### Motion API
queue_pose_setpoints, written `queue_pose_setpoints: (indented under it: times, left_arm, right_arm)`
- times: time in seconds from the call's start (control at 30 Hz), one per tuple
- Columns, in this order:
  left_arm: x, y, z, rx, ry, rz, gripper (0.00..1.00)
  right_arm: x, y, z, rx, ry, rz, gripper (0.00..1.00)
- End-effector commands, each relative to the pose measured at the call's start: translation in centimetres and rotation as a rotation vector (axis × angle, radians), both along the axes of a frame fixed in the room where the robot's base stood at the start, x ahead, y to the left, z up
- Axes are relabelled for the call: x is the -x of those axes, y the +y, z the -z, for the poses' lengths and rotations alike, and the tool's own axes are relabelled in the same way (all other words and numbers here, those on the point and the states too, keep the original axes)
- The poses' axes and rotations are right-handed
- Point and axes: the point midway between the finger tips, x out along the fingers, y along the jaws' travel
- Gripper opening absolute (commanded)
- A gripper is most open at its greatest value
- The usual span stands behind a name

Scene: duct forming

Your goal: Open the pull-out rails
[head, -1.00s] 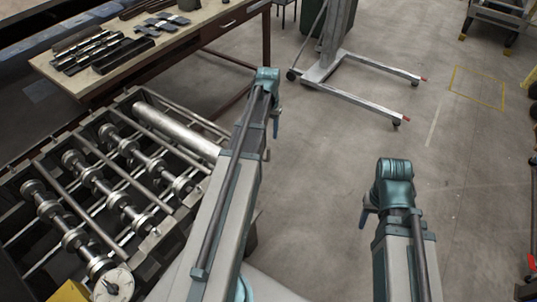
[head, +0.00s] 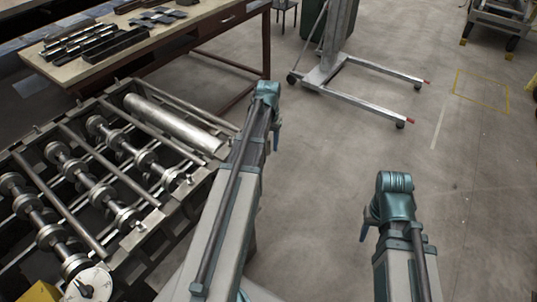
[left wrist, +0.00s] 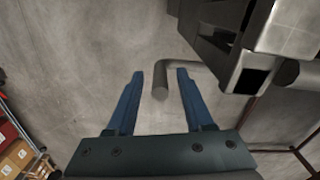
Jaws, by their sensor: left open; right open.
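The roll-forming machine (head: 62,132) stands at left in the head view, with shafts of steel rollers and a long smooth cylinder (head: 172,124). My left gripper (head: 277,137) points down just right of the machine's far right corner. In the left wrist view its two blue fingers (left wrist: 160,78) are open. A bent grey round bar (left wrist: 160,92), which looks like a pull-out rail, shows its end between the fingers in the picture; I see no contact and cannot tell its depth. My right gripper (head: 366,226) points down over bare floor; its finger gap is hidden.
A workbench (head: 190,36) with metal parts stands behind the machine. A wheeled lifting stand (head: 350,75) is beyond my arms. A metal machine part (left wrist: 280,28) fills the upper right of the left wrist view.

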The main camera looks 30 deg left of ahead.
Motion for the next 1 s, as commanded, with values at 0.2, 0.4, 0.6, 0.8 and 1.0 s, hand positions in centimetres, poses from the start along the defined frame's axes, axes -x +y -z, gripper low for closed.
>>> queue_pose_setpoints:
  times: [0.2,0.4,0.6,0.8,1.0]
  left_arm:
    - [0.00,0.00,2.17,0.000,0.000,0.000,0.52]
    - [0.00,0.00,2.10,0.000,0.000,0.000,0.52]
    - [0.00,0.00,2.09,0.000,0.000,0.000,0.32]
    - [0.01,-0.02,2.09,0.001,0.000,0.000,0.00]
    - [0.00,-0.04,2.09,0.001,0.000,0.000,0.00]
  right_arm:
    - [-0.01,-0.01,2.17,0.000,0.000,0.000,0.50]
    - [0.00,0.00,2.09,0.000,0.000,0.000,0.50]
    - [0.00,0.00,2.08,0.000,0.000,0.000,0.50]
    - [0.00,0.00,2.09,0.000,0.000,0.000,0.50]
    - [0.00,0.00,2.09,0.000,0.000,0.000,0.50]
